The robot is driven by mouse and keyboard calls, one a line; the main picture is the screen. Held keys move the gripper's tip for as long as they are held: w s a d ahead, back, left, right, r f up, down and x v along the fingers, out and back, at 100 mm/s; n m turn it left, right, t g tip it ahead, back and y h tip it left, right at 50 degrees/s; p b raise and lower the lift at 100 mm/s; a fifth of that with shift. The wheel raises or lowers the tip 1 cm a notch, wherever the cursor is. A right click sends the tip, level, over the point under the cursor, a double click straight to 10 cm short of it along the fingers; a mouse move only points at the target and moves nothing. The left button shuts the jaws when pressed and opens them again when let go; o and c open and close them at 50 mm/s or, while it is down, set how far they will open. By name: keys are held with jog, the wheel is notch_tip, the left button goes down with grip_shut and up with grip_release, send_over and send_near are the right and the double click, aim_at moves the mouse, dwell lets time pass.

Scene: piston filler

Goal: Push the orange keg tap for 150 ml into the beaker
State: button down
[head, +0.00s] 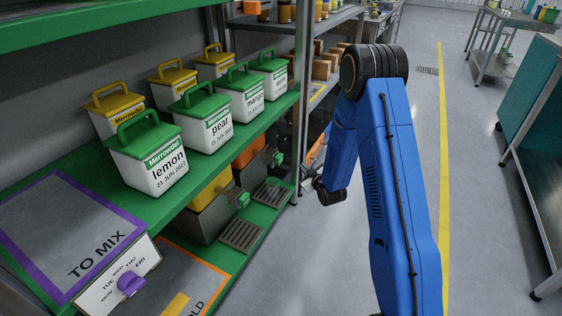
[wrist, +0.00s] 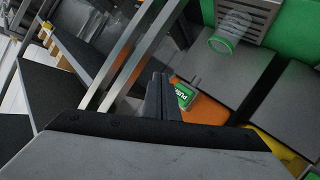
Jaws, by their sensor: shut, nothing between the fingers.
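The orange keg (head: 249,154) sits on the lower green shelf, with a green tap (head: 277,158) on its front. In the wrist view, orange keg surface (wrist: 200,104) shows behind the green push tap (wrist: 184,96). My gripper (wrist: 160,78) is shut and empty, its fingers beside the tap and partly covering it; whether they touch cannot be told. In the head view my gripper (head: 307,184) is small, in front of the shelf edge. A clear beaker with a green rim (wrist: 222,44) is by the drip grate (wrist: 245,14); its fill level cannot be read.
A yellow keg (head: 209,192) with its own green tap (head: 243,199) is to the left, above a drip grate (head: 241,236). Labelled tubs (head: 157,165) line the shelf above. A metal shelf post (head: 301,90) stands close to my gripper.

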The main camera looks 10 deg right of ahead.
aim_at(282, 159)
jog(key=w+a, duration=0.4)
jog(key=a, duration=0.2)
jog(key=shift+w, duration=0.2)
jog(key=shift+a, duration=0.15)
dwell(2.0)
jog(key=shift+w+a, duration=0.2)
jog(key=shift+w+a, duration=0.45)
jog(key=shift+a, duration=0.1)
dwell(1.3)
dwell(0.3)
jog(key=shift+s+d, duration=0.65)
jog(key=shift+d, duration=0.2)
jog(key=shift+s+d, duration=0.75)
jog(key=shift+d, duration=0.3)
jog(key=shift+s+d, duration=0.75)
jog(key=shift+d, duration=0.25)
